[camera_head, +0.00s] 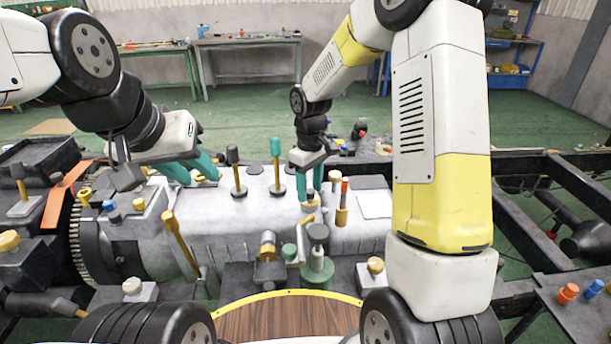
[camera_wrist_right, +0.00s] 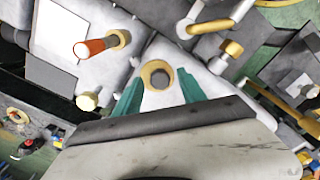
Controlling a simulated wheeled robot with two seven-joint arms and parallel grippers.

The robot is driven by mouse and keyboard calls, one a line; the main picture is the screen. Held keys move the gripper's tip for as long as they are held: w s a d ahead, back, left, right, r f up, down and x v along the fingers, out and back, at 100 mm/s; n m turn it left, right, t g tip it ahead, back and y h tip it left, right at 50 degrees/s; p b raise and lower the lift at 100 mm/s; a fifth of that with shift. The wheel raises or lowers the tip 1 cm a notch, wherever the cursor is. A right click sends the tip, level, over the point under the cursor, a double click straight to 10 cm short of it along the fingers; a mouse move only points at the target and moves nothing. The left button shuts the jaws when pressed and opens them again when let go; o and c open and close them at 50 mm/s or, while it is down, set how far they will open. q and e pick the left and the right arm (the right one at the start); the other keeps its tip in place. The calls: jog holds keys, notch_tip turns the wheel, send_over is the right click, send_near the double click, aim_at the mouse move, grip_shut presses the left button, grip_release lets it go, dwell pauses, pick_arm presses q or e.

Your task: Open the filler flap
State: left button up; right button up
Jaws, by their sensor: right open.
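My right gripper (camera_head: 309,192) is open and points down over the grey machine block. In the right wrist view its teal fingers (camera_wrist_right: 157,92) stand apart on either side of a brass ring with a dark centre (camera_wrist_right: 157,75). I cannot tell whether they touch it. I cannot tell for sure which part is the filler flap; a pale flat plate (camera_head: 375,204) lies right of an orange-tipped brass post (camera_head: 344,192), and the plate also shows in the right wrist view (camera_wrist_right: 62,45). My left gripper (camera_head: 203,178) is open and empty above the block's left part.
Upright levers with black (camera_head: 234,160) and teal (camera_head: 275,149) knobs stand between my grippers. A green-based post with a dark knob (camera_head: 317,262) stands in front. A toothed wheel (camera_head: 75,240) is at left. Black frame rails (camera_head: 540,250) run at right.

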jog(key=shift+c, duration=0.2)
grip_shut()
dwell(1.2)
